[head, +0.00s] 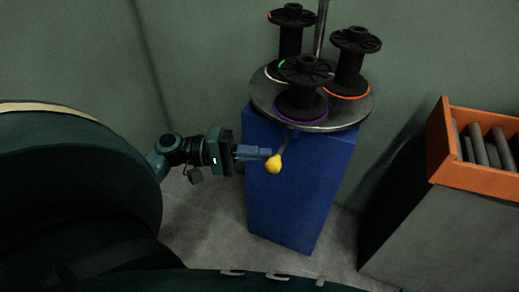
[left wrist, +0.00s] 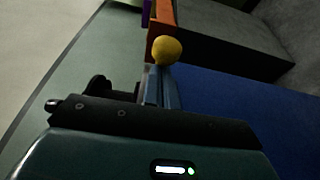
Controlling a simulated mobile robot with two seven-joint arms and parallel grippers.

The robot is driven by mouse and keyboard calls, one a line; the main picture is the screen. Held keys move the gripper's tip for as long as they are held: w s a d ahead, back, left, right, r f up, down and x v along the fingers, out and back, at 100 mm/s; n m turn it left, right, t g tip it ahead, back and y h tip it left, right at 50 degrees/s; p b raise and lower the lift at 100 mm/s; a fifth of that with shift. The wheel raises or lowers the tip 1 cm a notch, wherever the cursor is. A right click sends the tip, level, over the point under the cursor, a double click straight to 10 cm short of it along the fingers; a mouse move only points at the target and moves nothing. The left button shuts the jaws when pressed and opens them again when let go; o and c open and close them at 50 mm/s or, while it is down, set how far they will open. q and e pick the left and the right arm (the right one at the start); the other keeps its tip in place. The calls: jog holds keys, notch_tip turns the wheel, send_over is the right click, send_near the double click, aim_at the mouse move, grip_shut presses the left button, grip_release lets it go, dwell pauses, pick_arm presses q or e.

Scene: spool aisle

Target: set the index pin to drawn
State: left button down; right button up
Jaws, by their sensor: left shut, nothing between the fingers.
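The index pin shows as a yellow knob (head: 273,164) on a thin grey stem, below the front edge of the round turntable (head: 337,121). My left gripper (head: 268,153) is shut and empty, its fingertips right at the knob's upper left side. In the left wrist view the knob (left wrist: 167,51) sits just beyond the fingertips (left wrist: 160,72). I cannot tell whether the fingertips touch it. Where the stem meets the turntable is hard to make out. My right gripper is not in view.
The turntable carries three black spools (head: 302,88) around a grey post (head: 321,28) and stands on a blue pedestal (head: 290,205). An orange crate (head: 470,172) of grey rolls sits on a grey block at right. Grey floor (head: 200,225) is clear left of the pedestal.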

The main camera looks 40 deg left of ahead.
pick_arm(q)
jog(key=shift+s, duration=0.1)
jog(key=v, duration=1.3)
jog(key=shift+p, duration=0.35)
